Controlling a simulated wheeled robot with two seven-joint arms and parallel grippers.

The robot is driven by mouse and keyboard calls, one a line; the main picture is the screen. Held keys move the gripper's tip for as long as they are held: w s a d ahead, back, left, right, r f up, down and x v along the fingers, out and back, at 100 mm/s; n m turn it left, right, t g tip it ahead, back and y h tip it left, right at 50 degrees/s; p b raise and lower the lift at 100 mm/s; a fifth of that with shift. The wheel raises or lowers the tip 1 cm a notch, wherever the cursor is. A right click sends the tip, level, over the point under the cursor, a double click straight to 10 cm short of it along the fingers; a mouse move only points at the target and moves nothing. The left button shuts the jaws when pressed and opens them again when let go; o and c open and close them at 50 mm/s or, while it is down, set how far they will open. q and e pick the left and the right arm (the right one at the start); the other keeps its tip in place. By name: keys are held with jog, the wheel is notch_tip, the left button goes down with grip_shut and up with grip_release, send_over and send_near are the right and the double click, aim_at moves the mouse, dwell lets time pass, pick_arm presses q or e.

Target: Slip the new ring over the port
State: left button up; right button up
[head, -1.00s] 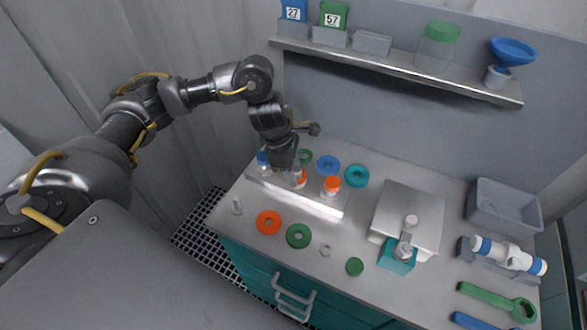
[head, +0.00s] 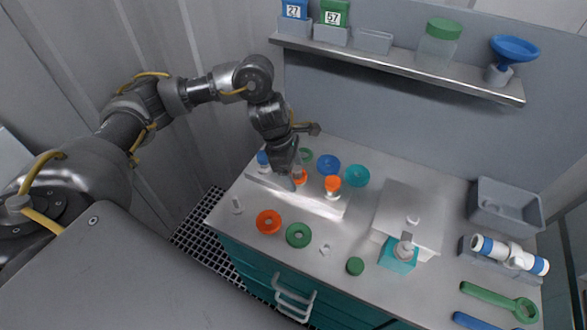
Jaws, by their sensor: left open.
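Several rings lie on the bench: an orange ring (head: 259,220), a green ring (head: 290,240), a blue ring (head: 320,165), a teal ring (head: 348,178) and another green ring (head: 306,154), partly behind my gripper. Which is the new ring I cannot tell. A white vessel (head: 500,250) with blue ends lies in a grey cradle at the right; a short white stub (head: 514,263) on its side looks like the port. My left gripper (head: 298,180) is open, pointing down at an orange-topped vial (head: 301,178) in the pale rack. Its fingertips are small, and contact is unclear. My right gripper is out of view.
The rack (head: 320,205) also holds a blue-topped vial (head: 262,158) and an orange-topped vial (head: 332,185). A shelf (head: 420,70) overhangs the back.

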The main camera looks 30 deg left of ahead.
pick_arm(q)
jog(key=v, duration=1.1)
jog(key=shift+f, duration=0.1)
dwell(0.5)
